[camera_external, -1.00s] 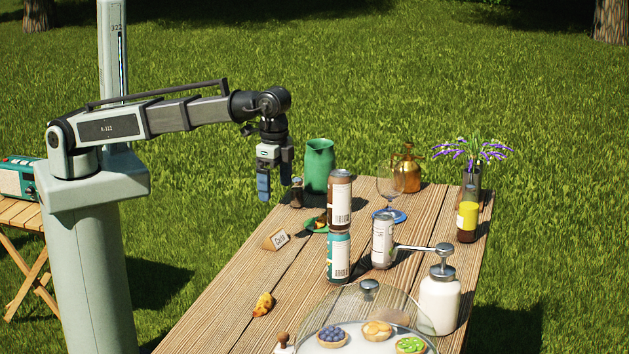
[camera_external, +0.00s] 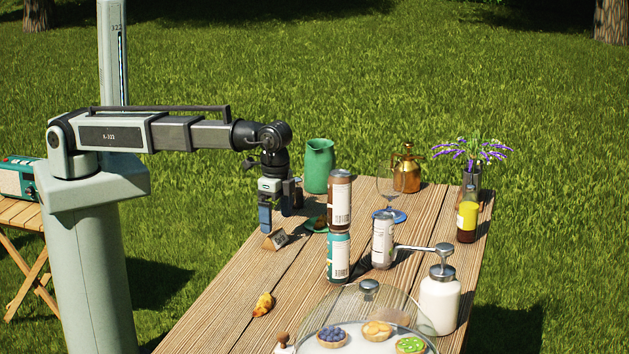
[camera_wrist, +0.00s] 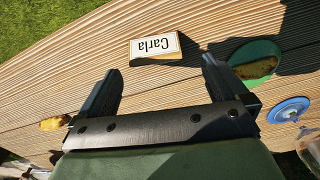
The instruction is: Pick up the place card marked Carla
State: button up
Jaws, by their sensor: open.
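The place card marked Carla (camera_wrist: 155,46) stands on the wooden table, a small white card with black letters, upside down in the wrist view. In the external view the card (camera_external: 276,240) is at the table's left edge, partly in shadow. My gripper (camera_external: 276,221) is just above the card, pointing down. In the wrist view my gripper (camera_wrist: 158,78) has its two fingers spread wide with nothing between them. The card lies just beyond the fingertips there, between their lines, and looks apart from them.
A green plate (camera_external: 315,225) is close right of the card. Stacked cans (camera_external: 339,255), another can (camera_external: 382,242), a green jug (camera_external: 319,166) and a blue coaster (camera_wrist: 288,110) stand nearby. A yellow item (camera_external: 263,304) lies nearer the front. Table (camera_external: 225,300) around it is bare.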

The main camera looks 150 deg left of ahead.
aim_at(275, 232)
jog(key=shift+w+d+f, duration=0.1)
jog(key=shift+d+f, duration=0.05)
jog(key=shift+f, duration=1.1)
jog(key=shift+d+f, duration=0.15)
jog(key=shift+f, duration=1.1)
jog(key=shift+c, duration=0.5)
jog(key=c, duration=1)
jog(key=shift+o, duration=0.2)
